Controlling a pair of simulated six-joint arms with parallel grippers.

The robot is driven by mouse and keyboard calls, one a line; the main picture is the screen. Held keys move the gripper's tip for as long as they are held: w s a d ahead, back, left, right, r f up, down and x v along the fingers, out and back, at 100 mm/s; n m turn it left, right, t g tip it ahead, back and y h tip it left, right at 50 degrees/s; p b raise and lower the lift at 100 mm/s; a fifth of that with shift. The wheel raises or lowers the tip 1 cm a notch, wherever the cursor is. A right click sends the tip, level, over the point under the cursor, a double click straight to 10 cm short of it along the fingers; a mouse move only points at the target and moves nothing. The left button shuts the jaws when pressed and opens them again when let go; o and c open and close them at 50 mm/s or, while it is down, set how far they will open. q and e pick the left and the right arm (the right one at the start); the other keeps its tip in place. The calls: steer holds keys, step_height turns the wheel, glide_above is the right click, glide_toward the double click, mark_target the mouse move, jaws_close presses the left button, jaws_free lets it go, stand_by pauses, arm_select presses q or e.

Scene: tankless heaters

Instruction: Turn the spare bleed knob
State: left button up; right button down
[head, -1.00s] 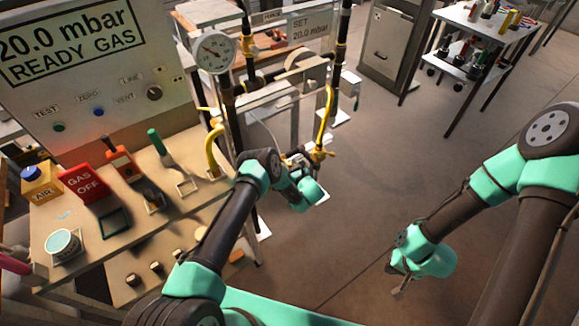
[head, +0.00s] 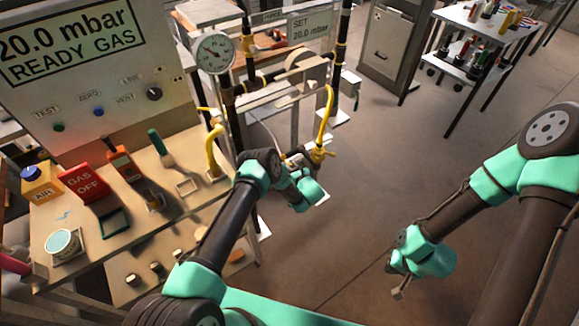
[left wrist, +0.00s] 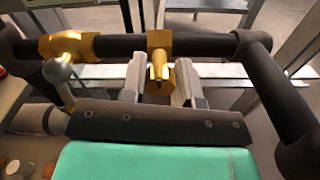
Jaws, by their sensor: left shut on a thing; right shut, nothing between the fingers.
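In the left wrist view a brass knob (left wrist: 158,72) sits on a brass block on a dark horizontal pipe (left wrist: 205,45). My left gripper (left wrist: 160,88) is shut on this brass knob, with one pale finger on each side of it. Whether this is the spare bleed knob cannot be told from any label. In the head view my left gripper (head: 297,160) is at the pipe rig, mostly hidden behind my own wrist. My right gripper (head: 399,293) hangs empty and shut above the open floor, far from the rig.
A round gauge (head: 215,53) stands on the rig. At left, a bench carries a red "GAS OFF" block (head: 82,181) and several tools. The floor (head: 345,230) between my arms is clear.

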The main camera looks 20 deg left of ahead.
arm_select(q)
steer(key=n, duration=0.9)
steer(key=shift+s+n, duration=0.1)
steer(key=shift+n, duration=0.3)
steer(key=n, duration=0.5)
steer(key=shift+n, duration=0.3)
steer(key=n, duration=0.4)
steer(key=shift+f+n, duration=0.1)
steer(key=shift+n, duration=0.3)
steer(key=o, duration=0.9)
